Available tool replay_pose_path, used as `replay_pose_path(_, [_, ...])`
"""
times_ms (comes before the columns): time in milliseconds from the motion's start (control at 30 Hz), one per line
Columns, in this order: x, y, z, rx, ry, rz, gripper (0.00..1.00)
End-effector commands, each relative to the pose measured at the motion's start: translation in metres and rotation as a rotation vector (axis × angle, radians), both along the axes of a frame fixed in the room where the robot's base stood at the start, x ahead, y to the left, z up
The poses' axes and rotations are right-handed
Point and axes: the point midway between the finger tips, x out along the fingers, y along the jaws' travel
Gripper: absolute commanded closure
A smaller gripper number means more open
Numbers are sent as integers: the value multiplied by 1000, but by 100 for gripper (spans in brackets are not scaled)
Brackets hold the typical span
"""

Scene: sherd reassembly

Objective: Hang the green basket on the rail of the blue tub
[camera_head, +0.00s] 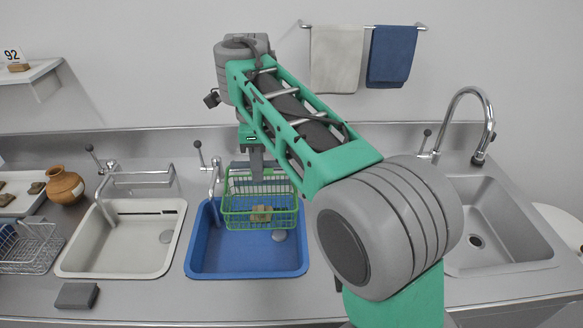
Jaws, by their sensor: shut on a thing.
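The green wire basket (236,213) is over the back right part of the blue tub (215,262). A tan piece (261,214) shows through its mesh. My gripper (257,176) points down at the basket's back side and is shut on the basket there. The fingertips are partly hidden by the wires. The tub's rail is mostly hidden behind the basket and gripper, so I cannot tell whether the basket touches it.
A white tub (120,262) with a metal rail (143,175) stands to the left, with a tap between the tubs. A brown jar (65,185) and wire basket (30,252) are further left. A grey block (76,295) lies in front. A steel sink (505,240) is right.

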Motion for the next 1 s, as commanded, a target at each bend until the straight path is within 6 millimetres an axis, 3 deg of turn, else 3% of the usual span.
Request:
replay_pose_path(267, [8, 7, -1, 1, -1, -1, 100])
replay_pose_path(1000, [59, 6, -9, 1, 0, 0, 100])
